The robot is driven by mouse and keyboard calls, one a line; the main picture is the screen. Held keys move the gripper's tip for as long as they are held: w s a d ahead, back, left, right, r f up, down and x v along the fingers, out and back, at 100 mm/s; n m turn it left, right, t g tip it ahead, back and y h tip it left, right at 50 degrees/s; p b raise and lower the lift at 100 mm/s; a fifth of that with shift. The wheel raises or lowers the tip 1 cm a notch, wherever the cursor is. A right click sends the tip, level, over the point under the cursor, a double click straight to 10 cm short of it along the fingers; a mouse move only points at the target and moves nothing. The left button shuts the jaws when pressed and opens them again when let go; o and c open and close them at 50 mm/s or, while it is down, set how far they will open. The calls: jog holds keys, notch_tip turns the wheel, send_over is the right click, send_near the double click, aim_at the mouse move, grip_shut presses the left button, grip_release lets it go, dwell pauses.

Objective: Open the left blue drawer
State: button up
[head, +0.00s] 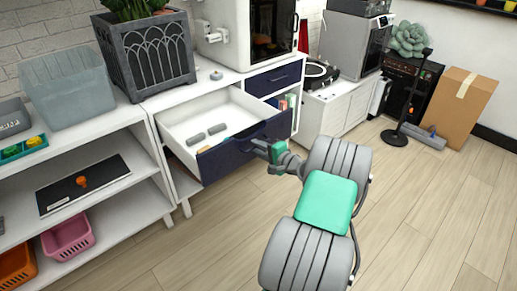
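The left blue drawer (240,150) is pulled well out of the white cabinet. Its front is dark navy and its inside is white. A few small grey items (207,133) lie in it. My gripper (264,147) is at the right part of the drawer front, near its handle. The fingers are small and partly merge with the dark front, so I cannot tell whether they are closed on the handle. A second blue drawer (274,78) to the right sits shut in the cabinet.
A cardboard box (460,108) and a black stand (408,106) are at right. The wooden floor is clear at lower right.

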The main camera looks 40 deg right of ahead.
jog(key=shift+o, duration=0.2)
jog(key=v, duration=0.8)
jog(key=shift+p, duration=0.45)
jog(key=shift+w+a, duration=0.1)
jog(key=w+a+r+n+g+y+p, duration=0.15)
jog(key=a+r+n+g+p, duration=0.35)
jog(key=a, duration=0.7)
jog(key=w+a+r+n+g+y+p, duration=0.1)
jog(key=w+a+r+n+g+p, duration=0.2)
jog(key=a+r+n+p, duration=0.7)
jog(key=s+a+r+n+g+h+p, duration=0.1)
jog(key=s+a+r+g, duration=0.1)
jog(key=s+a, duration=0.5)
jog(key=s+a+r+n+g+h+p, duration=0.1)
jog(key=s+a+r+g+h, duration=0.1)
jog(key=s+a+r, duration=0.3)
jog(key=s+a, duration=0.2)
jog(key=s, duration=0.2)
jog(key=shift+s+r+n+p, duration=0.15)
jog(key=shift+s+n+p, duration=0.15)
jog(key=shift+n+p, duration=0.1)
